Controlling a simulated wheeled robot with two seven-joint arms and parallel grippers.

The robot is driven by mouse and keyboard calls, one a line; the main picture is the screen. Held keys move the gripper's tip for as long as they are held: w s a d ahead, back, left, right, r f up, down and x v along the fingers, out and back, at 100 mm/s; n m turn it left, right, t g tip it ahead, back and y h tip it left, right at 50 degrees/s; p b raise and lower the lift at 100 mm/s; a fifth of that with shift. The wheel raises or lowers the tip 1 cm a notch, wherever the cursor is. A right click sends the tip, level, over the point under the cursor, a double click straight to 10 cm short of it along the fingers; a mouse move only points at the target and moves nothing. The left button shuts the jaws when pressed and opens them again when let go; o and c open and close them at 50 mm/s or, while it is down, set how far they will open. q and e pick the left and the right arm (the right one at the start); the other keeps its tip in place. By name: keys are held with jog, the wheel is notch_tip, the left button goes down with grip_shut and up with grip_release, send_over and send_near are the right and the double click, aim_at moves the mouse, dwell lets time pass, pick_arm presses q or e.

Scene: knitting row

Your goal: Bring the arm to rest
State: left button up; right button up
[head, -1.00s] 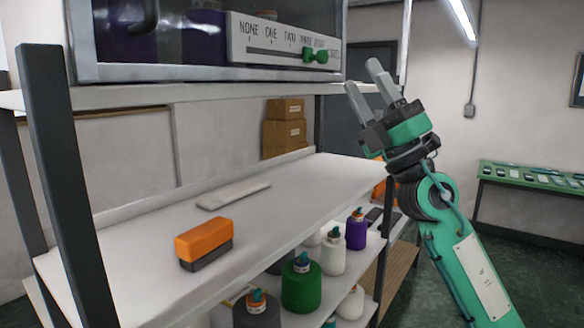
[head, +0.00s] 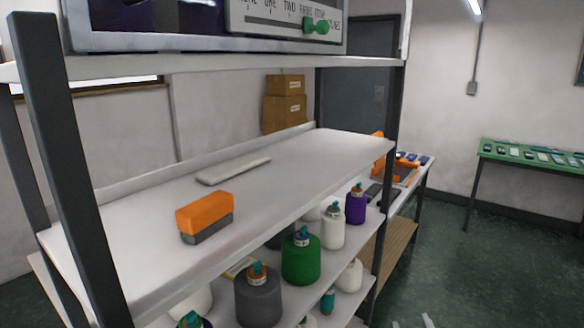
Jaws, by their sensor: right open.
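Only the grey fingertips of my right gripper (head: 412,322) show, at the bottom edge of the head view, right of the shelf unit and over the green floor. The tips are apart, with nothing seen between them. The rest of the right arm is out of the picture. My left gripper is not in view.
The white shelf (head: 300,172) holds an orange and grey block (head: 205,213) and a flat pale bar (head: 233,171). Cones of yarn, one green (head: 301,260), stand below. A green table (head: 530,158) stands at right. The floor (head: 455,255) between is clear.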

jog(key=s+a+f+g+y, duration=0.15)
jog(key=s+f+g, duration=0.45)
jog(key=s+f, duration=0.6)
jog(key=s+a+f+g+y, duration=0.15)
jog(key=s+f+g, duration=0.5)
jog(key=s, duration=0.95)
notch_tip(320, 180, down, 30)
jog(key=s+d+f, duration=0.2)
jog(key=s+f, duration=0.7)
jog(key=f, duration=0.1)
jog(key=s+d+f+g, duration=0.1)
jog(key=s+d+f, duration=0.1)
jog(key=s+f, duration=0.8)
jog(key=shift+s+f, duration=0.15)
jog(key=shift+f, duration=0.25)
